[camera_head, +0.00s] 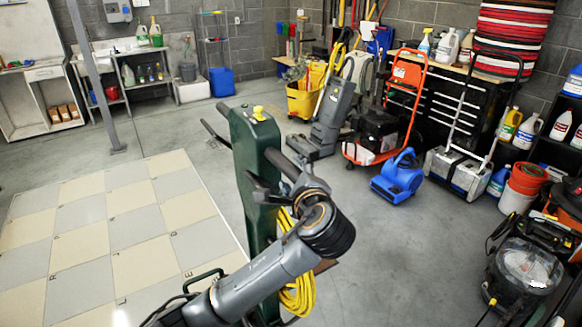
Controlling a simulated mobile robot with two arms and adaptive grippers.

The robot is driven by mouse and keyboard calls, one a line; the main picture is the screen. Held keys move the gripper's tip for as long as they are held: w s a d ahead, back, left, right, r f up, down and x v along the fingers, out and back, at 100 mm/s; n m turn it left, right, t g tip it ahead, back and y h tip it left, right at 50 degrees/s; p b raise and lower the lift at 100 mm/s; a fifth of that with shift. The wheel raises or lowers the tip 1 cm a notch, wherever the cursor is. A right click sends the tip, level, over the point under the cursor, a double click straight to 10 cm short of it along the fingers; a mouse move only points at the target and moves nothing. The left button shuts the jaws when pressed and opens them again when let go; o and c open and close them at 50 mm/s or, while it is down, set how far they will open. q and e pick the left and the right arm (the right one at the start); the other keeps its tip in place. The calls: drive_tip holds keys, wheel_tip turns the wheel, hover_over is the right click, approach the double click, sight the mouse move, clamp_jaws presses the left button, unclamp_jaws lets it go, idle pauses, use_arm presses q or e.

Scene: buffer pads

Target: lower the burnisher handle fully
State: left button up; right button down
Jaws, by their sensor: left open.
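The burnisher handle (252,143) is a tall green column, standing nearly upright in the middle of the head view. It has a yellow knob on top, a black grip sticking out on each side, and a coiled yellow cord (299,290) hanging lower down. My left gripper (263,170) is at the upper right part of the column, by the right-hand grip. Its dark fingers are apart, and I cannot tell whether they touch the grip. My wrist and forearm hide the lower part of the column and most of the burnisher's base. My right gripper is not in view.
A checkered tile floor panel (110,225) lies left of the burnisher. A grey upright machine (334,110), an orange-framed cart (402,75) and a blue blower (398,176) stand behind to the right. Bare concrete floor (380,255) is free to the right.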

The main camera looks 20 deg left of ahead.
use_arm(q)
drive_tip(key=shift+x, duration=1.55)
drive_tip(key=shift+c, duration=0.2)
clamp_jaws()
